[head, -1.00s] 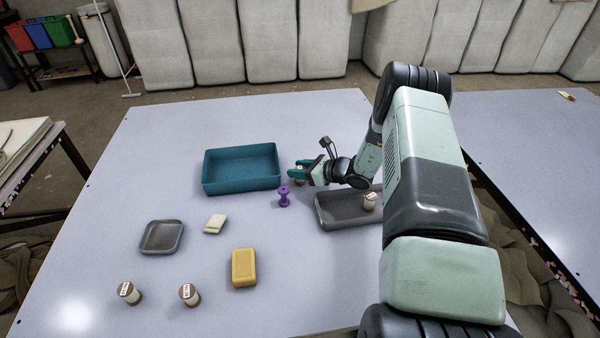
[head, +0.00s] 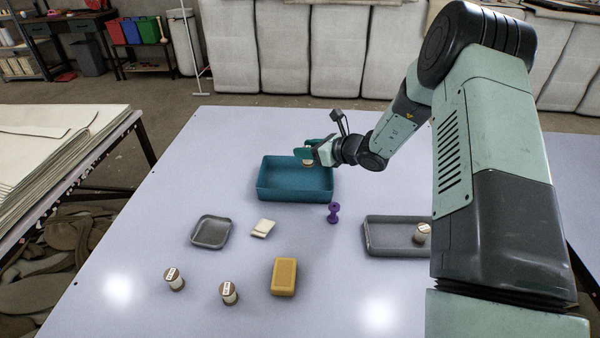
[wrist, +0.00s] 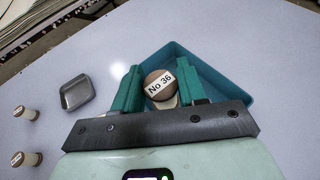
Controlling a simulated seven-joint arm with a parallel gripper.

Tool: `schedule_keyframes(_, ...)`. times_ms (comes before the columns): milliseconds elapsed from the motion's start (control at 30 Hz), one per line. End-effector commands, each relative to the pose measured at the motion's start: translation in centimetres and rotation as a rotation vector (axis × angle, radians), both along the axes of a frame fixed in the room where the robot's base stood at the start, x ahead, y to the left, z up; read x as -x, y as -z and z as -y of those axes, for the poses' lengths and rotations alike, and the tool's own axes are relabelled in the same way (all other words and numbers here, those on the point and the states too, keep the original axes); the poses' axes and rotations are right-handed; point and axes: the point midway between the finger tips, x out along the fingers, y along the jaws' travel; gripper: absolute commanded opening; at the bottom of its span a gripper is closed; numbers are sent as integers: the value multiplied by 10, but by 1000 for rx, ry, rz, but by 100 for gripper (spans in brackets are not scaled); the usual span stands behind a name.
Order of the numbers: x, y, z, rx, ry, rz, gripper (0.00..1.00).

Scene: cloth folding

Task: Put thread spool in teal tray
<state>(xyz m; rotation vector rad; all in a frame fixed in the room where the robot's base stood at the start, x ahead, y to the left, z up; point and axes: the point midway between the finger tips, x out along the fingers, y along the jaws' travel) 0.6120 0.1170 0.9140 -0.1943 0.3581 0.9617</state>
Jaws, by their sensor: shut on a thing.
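My gripper (head: 308,155) is shut on a thread spool (head: 308,163) with a brown end and a white label. In the wrist view the spool (wrist: 159,86) sits between the teal fingers (wrist: 160,90), and its label reads "No 36". The teal tray (head: 294,187) is a deep rectangular box on the table. The gripper and spool are over the tray's back right part in the head view. In the wrist view the tray (wrist: 224,82) shows behind and below the spool. The spool's lower part is partly hidden, and I cannot tell its exact height above the tray floor.
Two spools (head: 174,279) (head: 229,292) stand at front left. Another spool (head: 422,233) is in a grey tray (head: 385,248) at right. A purple spool-shaped piece (head: 333,213), yellow block (head: 284,277), pale folded cloth or block (head: 263,228) and small grey tray (head: 211,232) lie nearby.

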Motion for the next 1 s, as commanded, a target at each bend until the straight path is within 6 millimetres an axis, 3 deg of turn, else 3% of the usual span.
schedule_keyframes(300, 2, 49, -9, 0, -6, -4, 12)
schedule_keyframes(567, 2, 71, -9, -1, -6, -3, 12)
schedule_keyframes(700, 2, 92, -9, 0, -5, -4, 12)
schedule_keyframes(1000, 1, 98, -8, -1, -6, -1, 12)
